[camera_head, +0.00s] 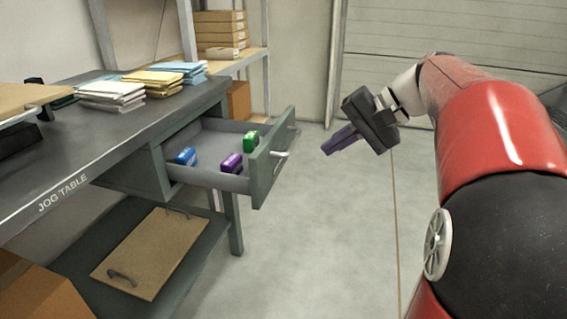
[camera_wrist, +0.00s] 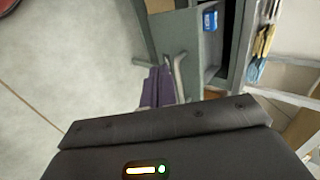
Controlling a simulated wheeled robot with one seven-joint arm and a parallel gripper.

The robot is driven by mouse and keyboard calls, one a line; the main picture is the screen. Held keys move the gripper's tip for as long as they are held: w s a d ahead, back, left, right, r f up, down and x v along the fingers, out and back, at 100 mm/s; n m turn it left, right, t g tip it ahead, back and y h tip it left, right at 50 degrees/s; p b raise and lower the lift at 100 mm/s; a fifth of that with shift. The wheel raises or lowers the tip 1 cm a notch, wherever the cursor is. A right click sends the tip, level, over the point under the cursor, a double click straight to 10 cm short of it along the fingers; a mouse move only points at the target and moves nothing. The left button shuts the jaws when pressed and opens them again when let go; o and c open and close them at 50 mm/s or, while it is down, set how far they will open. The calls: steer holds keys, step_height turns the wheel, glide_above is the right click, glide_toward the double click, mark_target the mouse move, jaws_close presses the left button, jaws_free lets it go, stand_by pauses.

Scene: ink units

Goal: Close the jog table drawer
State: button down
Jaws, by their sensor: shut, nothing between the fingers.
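The jog table (camera_head: 60,160) stands at the left with its grey-green drawer (camera_head: 273,160) pulled out. The drawer holds a blue item (camera_head: 186,156), a purple item (camera_head: 231,163) and a green item (camera_head: 251,140). A light handle (camera_head: 279,154) is on the drawer front. My gripper (camera_head: 325,149) is shut and empty, in the air to the right of the drawer front and apart from it in the head view. In the wrist view, the purple fingers (camera_wrist: 157,88) show near the drawer handle (camera_wrist: 178,72); I cannot tell whether they touch. The blue item (camera_wrist: 210,20) shows inside the drawer.
Stacks of paper (camera_head: 165,78) lie on the table top. A lower shelf holds a wooden board (camera_head: 150,252) with handles. A shelf rack with cardboard boxes (camera_head: 220,30) stands behind. The floor (camera_head: 320,240) right of the drawer is clear.

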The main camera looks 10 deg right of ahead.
mark_target(180, 156)
steer(key=x, duration=0.4)
steer(key=r+b+x, duration=0.1)
steer(key=x, duration=0.3)
steer(key=a+x, duration=0.1)
steer(key=x, duration=0.3)
steer(key=shift+w+a+r+b, duration=0.1)
steer(key=shift+w+r+b, duration=0.1)
steer(key=shift+w+b, duration=0.1)
steer(key=shift+w+a, duration=0.3)
steer(key=shift+a, duration=0.15)
steer(key=w+a+p, duration=0.2)
steer(key=w+a, duration=0.1)
steer(key=a, duration=0.3)
steer(key=w+a+p, duration=0.2)
steer(key=w+a, duration=0.2)
steer(key=a, duration=0.2)
steer(key=w+a+p, duration=0.2)
steer(key=w+a, duration=0.1)
steer(key=a, duration=0.3)
steer(key=shift+w+a, duration=0.3)
steer(key=shift+w, duration=0.05)
steer(key=shift+a+r, duration=0.1)
steer(key=shift+a, duration=0.05)
